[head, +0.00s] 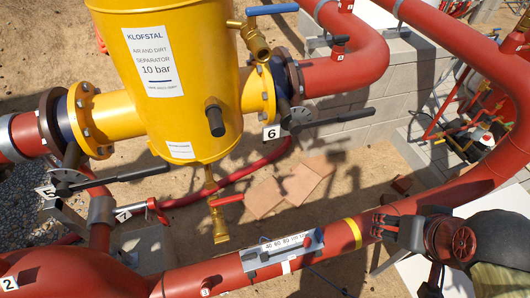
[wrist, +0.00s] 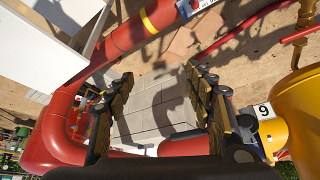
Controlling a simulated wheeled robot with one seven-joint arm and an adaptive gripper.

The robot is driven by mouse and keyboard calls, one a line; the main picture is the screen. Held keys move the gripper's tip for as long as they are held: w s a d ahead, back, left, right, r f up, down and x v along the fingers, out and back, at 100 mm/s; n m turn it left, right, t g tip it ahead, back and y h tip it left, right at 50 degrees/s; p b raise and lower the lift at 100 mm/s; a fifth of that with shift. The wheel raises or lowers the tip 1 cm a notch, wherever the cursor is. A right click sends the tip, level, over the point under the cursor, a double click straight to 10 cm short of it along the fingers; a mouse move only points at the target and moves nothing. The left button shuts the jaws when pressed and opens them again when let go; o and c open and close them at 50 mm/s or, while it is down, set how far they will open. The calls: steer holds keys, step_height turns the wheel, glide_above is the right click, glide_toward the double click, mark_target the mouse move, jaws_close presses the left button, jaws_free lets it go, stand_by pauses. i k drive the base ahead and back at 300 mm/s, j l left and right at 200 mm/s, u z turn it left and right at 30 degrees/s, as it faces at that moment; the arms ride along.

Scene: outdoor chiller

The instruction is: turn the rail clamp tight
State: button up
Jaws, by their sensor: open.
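A grey scale rail (head: 283,251) with printed numbers lies along the top of the red lower pipe, left of a yellow band. A small red part (head: 308,241) near its right end may be the rail clamp; it is too small to tell its setting. One end of the rail (wrist: 194,7) shows at the top edge of the wrist view. My gripper (wrist: 160,92) is open and empty, its dark fingers with yellowish pads well apart. In the head view my gripper (head: 381,226) appears right of the yellow band, apart from the rail.
A yellow separator vessel (head: 175,85) stands behind the rail, with a brass drain valve and red lever (head: 226,200) hanging below. Black-handled valves flank it. Sandy ground with loose slabs (head: 300,182) lies beyond the pipe.

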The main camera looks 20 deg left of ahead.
mark_target(248, 257)
steer(key=u, duration=0.4)
steer(key=j+u, duration=0.1)
steer(key=u, duration=0.3)
steer(key=i+u, duration=0.1)
steer(key=u, duration=0.65)
steer(key=i+j, duration=0.05)
